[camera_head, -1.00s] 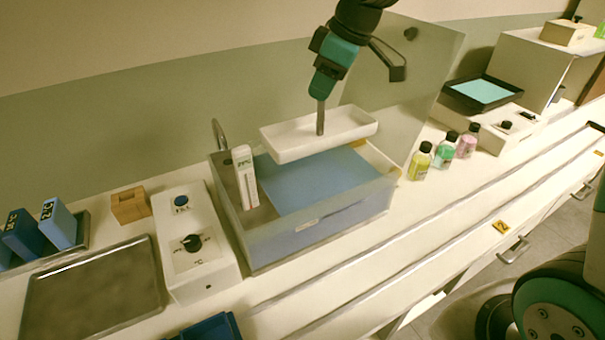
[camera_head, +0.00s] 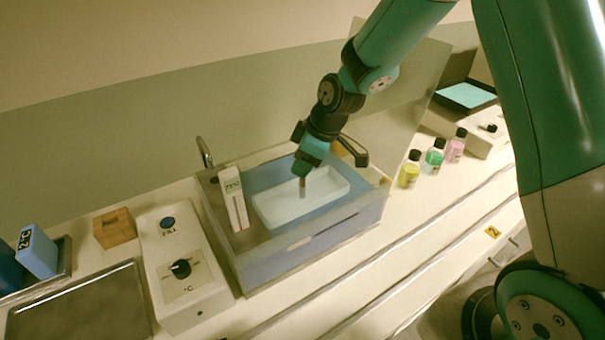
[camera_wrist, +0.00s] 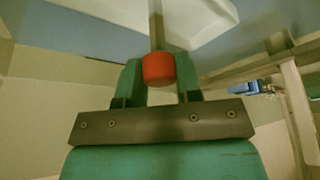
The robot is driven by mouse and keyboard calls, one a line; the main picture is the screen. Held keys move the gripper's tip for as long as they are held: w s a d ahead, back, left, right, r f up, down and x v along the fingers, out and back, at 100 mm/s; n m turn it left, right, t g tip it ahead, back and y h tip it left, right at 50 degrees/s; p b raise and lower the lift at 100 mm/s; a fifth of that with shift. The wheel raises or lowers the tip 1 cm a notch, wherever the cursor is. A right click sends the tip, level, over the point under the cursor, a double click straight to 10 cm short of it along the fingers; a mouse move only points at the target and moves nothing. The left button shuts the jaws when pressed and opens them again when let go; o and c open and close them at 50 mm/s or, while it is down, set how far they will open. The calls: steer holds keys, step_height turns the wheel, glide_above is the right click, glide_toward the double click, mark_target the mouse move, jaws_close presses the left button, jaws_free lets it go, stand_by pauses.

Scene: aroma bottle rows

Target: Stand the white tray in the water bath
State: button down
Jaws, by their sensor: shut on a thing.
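The water bath (camera_head: 290,255) is an open translucent tank with blue water, in the middle of the bench. The white tray (camera_head: 325,188) is level between its walls, towards the right, low at the water. I cannot tell whether it rests on the bottom. My gripper (camera_head: 304,170) is above the tray, shut on its upright grey post. In the wrist view, my gripper (camera_wrist: 158,75) has the post's red knob (camera_wrist: 158,69) between its fingers, and part of the tray (camera_wrist: 205,18) shows beyond.
A white thermometer (camera_head: 234,200) stands at the bath's left end. A control box (camera_head: 182,265) with a dial is left of it. A clear lid (camera_head: 390,100) stands up behind. Bottles, including a yellow one (camera_head: 409,170), stand close on the right.

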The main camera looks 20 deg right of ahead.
mark_target(303, 198)
steer(key=shift+f, duration=1.9)
steer(key=shift+f, duration=0.1)
steer(key=shift+f, duration=0.15)
steer(key=c, duration=0.8)
jaws_free()
steer(key=b+v, duration=0.1)
steer(key=v, duration=1.1)
steer(key=s+a+r+m+g, duration=0.1)
steer(key=s+a+r, duration=0.1)
steer(key=s, duration=0.6)
steer(key=s+a+r+m, duration=0.1)
steer(key=s+a+r, duration=0.2)
steer(key=s, duration=0.5)
steer(key=s+a+r+m+g, duration=0.1)
steer(key=s+a+r+m, duration=0.1)
steer(key=s, duration=0.6)
steer(key=shift+s+a+r+g, duration=0.1)
steer(key=shift+a+r+g, duration=0.1)
steer(key=shift+a, duration=0.2)
steer(key=shift+s+a+r+g, duration=0.1)
steer(key=shift+a+r, duration=0.15)
steer(key=shift+a, duration=0.2)
